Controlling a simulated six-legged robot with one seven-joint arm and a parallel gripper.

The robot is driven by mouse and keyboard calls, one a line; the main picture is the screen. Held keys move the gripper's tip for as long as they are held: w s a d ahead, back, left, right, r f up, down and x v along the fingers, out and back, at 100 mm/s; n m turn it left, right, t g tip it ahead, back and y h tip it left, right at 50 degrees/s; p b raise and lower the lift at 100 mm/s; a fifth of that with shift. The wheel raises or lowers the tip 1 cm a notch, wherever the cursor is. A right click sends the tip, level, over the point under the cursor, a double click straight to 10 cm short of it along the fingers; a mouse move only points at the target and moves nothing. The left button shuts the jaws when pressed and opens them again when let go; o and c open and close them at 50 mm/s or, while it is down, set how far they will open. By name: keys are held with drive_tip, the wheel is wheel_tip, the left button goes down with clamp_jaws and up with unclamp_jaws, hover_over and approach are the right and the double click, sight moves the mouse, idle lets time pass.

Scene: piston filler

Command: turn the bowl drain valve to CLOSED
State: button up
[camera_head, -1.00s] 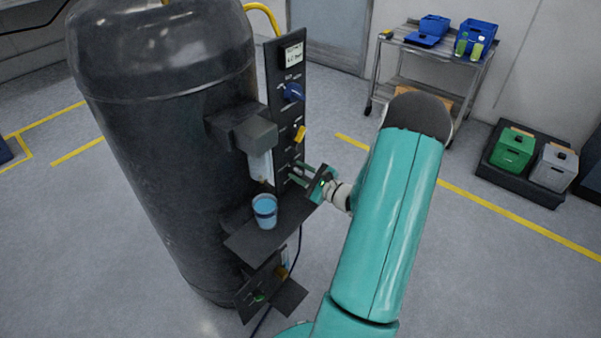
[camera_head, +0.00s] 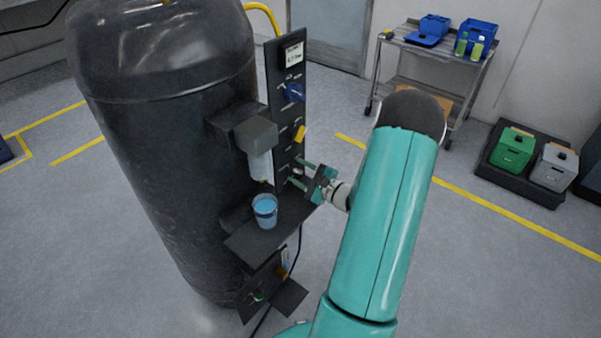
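A tall dark tank with a narrow black control panel (camera_head: 284,130) stands left of centre. The panel carries a blue lever (camera_head: 293,92) high up and a yellow lever (camera_head: 299,133) below it. The panel labels are too small to read, so I cannot tell which control is the bowl drain valve. My gripper (camera_head: 299,173) is at the lower part of the panel, below the yellow lever. Its two green fingers are apart, pointing at the panel. I see nothing clearly between them; whether the fingertips touch anything there is unclear.
A blue cup (camera_head: 265,212) stands on a dark shelf (camera_head: 252,242) under a clear cylinder (camera_head: 260,166), close to my gripper. A small lower panel (camera_head: 252,291) sits beneath. A cart (camera_head: 440,52) and bins (camera_head: 512,149) are farther right.

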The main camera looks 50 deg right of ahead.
drive_tip(key=shift+o, duration=0.2)
drive_tip(key=shift+s, duration=0.1)
drive_tip(key=s+d, duration=0.1)
drive_tip(key=s, duration=1.2)
drive_tip(key=shift+s, duration=0.3)
drive_tip(key=shift+s+d, duration=0.1)
